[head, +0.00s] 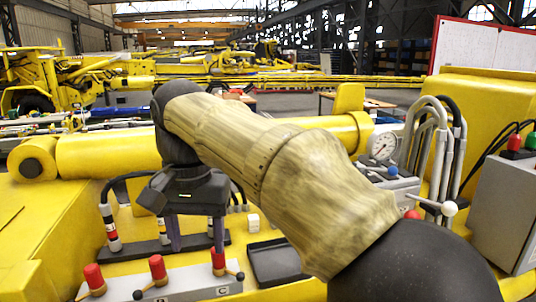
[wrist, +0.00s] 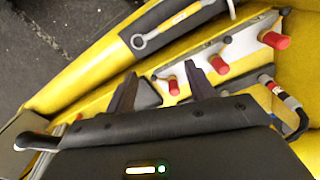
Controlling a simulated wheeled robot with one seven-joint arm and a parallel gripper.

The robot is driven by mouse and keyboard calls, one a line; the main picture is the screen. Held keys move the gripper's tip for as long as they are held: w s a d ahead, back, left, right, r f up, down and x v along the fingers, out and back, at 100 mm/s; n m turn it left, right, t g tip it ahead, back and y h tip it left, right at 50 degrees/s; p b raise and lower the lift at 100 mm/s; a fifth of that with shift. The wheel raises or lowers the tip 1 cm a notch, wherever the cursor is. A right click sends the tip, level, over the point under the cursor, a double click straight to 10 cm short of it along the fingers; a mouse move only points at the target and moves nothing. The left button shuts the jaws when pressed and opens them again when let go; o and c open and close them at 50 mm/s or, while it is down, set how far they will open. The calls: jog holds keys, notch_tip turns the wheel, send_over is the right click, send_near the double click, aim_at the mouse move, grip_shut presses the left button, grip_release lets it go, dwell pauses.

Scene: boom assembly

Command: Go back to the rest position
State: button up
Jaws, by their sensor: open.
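My gripper (head: 197,238) hangs below my dark wrist in the head view, left of the centre, over the yellow machine (head: 40,220). Its two fingers point down and stand apart, with nothing visible between them. In the wrist view the spread fingers of my gripper (wrist: 159,72) are also empty. The red-knobbed valve block (head: 190,292) is in front of the gripper in the head view. Red knobs (wrist: 218,63) show near the fingertips in the wrist view; I cannot tell the exact gap. My arm hides part of the machine.
Hoses (head: 437,140), a gauge (head: 383,147) and a grey box (head: 505,215) stand at right. A wrench (wrist: 168,27) lies on a dark surface. A yellow cylinder (head: 100,153) runs behind.

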jog(key=w+d+f+t, duration=0.1)
jog(key=w+d+f, duration=0.2)
jog(key=d+f, duration=0.45)
jog(key=w+d+f, duration=0.3)
jog(key=d+f, duration=0.3)
jog(key=f, duration=0.3)
jog(key=s+d+f+b, duration=0.2)
jog(key=s+d+f, duration=0.2)
jog(key=f, duration=0.5)
jog(key=s+d+f+t+b, duration=0.1)
jog(key=s+d+f+b, duration=0.2)
jog(key=d+f, duration=0.5)
jog(key=shift+s+d+f, duration=0.4)
jog(key=shift+s+d, duration=0.25)
jog(key=shift+s, duration=0.05)
jog(key=shift+c, duration=0.2)
